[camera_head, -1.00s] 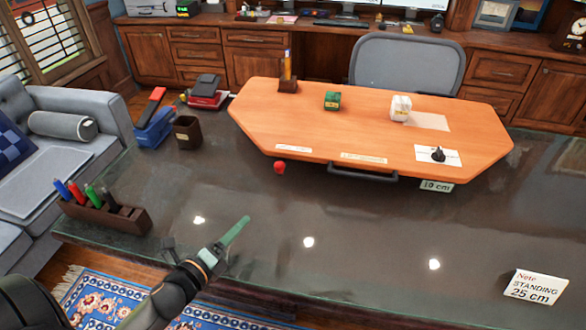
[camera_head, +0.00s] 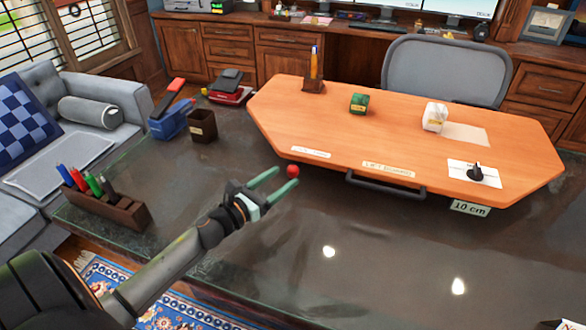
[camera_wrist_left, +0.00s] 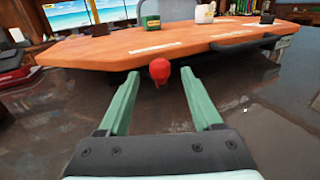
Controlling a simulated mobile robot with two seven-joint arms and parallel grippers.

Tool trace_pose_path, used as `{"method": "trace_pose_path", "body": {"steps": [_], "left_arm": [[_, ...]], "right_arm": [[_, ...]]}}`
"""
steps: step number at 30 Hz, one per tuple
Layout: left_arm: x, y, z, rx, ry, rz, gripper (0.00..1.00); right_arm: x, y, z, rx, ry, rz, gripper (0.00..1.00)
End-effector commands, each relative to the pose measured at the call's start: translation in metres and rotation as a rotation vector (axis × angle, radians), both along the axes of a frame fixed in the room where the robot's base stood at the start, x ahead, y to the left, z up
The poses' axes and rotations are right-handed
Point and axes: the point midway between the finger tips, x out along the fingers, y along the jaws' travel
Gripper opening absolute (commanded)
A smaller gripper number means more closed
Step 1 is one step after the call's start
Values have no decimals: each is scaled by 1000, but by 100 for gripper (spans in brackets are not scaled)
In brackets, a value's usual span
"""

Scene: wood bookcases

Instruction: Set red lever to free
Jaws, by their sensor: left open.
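The red lever knob (camera_head: 293,171) sits just under the front left edge of the orange desktop riser (camera_head: 400,130). My left gripper (camera_head: 285,178) is open in front of it, its green fingers pointing toward the knob. In the left wrist view the red knob (camera_wrist_left: 160,70) shows between and just beyond the two fingertips of my left gripper (camera_wrist_left: 159,78), with no contact visible. A label on the desktop edge above the knob (camera_head: 311,152) is too small to read. My right gripper is not in view.
A dark handle bar (camera_head: 385,186) runs along the riser's front edge, right of the knob, with a "10 cm" tag (camera_head: 470,208) beyond. A pen rack (camera_head: 105,200), a brown cup (camera_head: 202,126) and a blue stapler (camera_head: 168,122) stand to the left. The dark table's front is clear.

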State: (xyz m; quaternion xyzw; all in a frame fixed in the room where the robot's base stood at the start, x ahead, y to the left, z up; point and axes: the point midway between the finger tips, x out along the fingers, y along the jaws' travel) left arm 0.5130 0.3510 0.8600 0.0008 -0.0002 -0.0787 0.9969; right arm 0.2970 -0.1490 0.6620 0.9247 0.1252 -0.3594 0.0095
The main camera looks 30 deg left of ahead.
Motion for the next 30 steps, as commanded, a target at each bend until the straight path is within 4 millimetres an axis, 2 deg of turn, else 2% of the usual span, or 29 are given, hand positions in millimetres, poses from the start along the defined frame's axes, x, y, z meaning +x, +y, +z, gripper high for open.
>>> {"method": "trace_pose_path", "body": {"steps": [3, 9, 15, 22, 23, 30], "left_arm": [[19, -2, 2, -1, -2, 1, 66], [40, -6, 0, -2, -1, 1, 66], [48, -8, 0, -2, 1, 1, 66], [49, -8, 0, -2, 1, 1, 66], [48, -8, 0, -2, 1, 1, 65], [48, -8, 0, -2, 0, 1, 38]], "right_arm": [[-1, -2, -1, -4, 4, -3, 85], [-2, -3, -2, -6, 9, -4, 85], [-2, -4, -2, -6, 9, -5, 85], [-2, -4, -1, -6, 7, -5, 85], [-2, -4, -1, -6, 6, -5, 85], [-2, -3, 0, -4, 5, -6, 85]]}}
